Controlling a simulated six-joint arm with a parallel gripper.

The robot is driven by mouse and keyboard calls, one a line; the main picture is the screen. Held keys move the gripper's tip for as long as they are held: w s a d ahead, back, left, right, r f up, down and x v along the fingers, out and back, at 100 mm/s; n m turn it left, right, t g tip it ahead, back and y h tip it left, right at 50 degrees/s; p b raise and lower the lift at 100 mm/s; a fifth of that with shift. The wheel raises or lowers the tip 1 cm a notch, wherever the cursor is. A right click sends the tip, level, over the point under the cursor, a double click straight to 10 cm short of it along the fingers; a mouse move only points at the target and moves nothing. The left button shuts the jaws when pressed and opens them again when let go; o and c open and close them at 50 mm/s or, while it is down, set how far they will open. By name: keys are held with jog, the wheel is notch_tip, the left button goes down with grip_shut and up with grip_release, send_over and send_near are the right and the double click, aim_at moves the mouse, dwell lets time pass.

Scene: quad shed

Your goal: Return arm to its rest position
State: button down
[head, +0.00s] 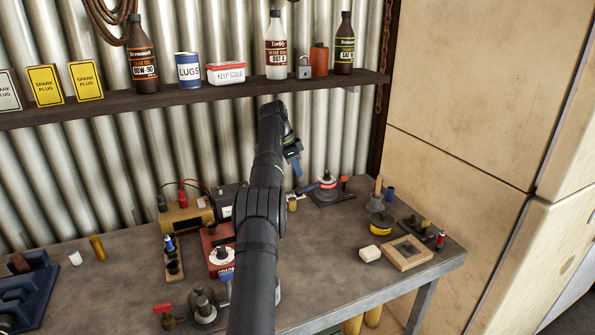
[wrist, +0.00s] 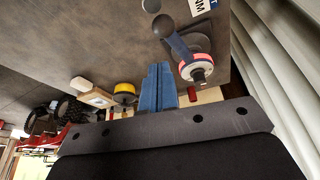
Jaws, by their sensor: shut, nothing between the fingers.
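My arm reaches up over the workbench (head: 330,262) from the bottom of the head view. My gripper (head: 297,168) hangs from its end above the back of the bench, in front of the corrugated wall. In the wrist view the gripper's two blue fingers (wrist: 157,88) are together with nothing between them. The gripper is clear of the bench top. My arm hides part of the middle of the bench.
A shelf (head: 210,96) with bottles and tins runs along the wall behind my arm. A device with a red and white ring (head: 327,183) stands near the gripper. A yellow tin (head: 381,227) and a wooden tray (head: 405,258) are at right.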

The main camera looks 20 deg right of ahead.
aim_at(302, 190)
jog(key=shift+x, duration=2.85)
jog(key=shift+w, duration=0.1)
